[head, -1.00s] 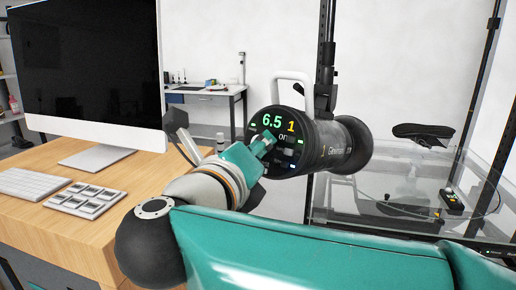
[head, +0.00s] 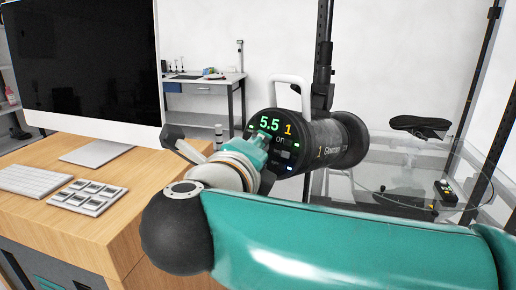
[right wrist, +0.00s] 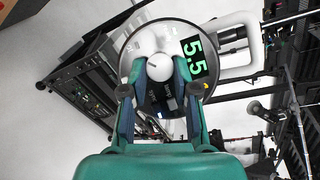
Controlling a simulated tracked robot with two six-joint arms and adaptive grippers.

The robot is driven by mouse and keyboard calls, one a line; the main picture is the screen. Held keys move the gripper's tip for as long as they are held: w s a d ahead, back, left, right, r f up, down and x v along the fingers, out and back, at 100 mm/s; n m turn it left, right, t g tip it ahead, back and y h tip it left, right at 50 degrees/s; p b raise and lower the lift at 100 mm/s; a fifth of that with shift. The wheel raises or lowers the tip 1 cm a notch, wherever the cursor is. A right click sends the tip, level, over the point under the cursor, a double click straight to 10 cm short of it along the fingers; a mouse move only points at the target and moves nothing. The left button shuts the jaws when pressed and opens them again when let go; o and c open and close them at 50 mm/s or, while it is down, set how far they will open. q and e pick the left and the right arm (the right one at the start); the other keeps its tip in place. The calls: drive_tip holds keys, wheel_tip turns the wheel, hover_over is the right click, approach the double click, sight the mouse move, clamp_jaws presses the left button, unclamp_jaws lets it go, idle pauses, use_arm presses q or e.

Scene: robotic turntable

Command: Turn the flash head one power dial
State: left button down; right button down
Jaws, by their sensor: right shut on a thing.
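The flash head (head: 318,145) is a black cylinder with a white handle, mounted on a dark stand. Its rear panel shows a green 5.5 and a yellow 1 in the head view. In the right wrist view the panel also shows 5.5 (right wrist: 195,58), turned sideways. My right gripper (head: 262,142) is at the panel. In the right wrist view its fingers (right wrist: 158,72) are shut on the round pale power dial (right wrist: 159,66), one finger on each side. In the head view the gripper hides the dial. My left gripper is not in view.
A wooden desk (head: 88,225) with a monitor (head: 85,65), keyboard (head: 35,181) and keypad (head: 85,197) stands at the left. A glass-sided turntable enclosure (head: 400,165) is at the right behind my arm. A workbench (head: 205,82) stands at the back.

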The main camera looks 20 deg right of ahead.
drive_tip(key=shift+f, duration=0.15)
drive_tip(key=c, duration=0.9)
unclamp_jaws()
drive_tip(key=shift+o, duration=0.2)
drive_tip(key=shift+s+a, duration=0.1)
drive_tip(key=v, duration=1.2)
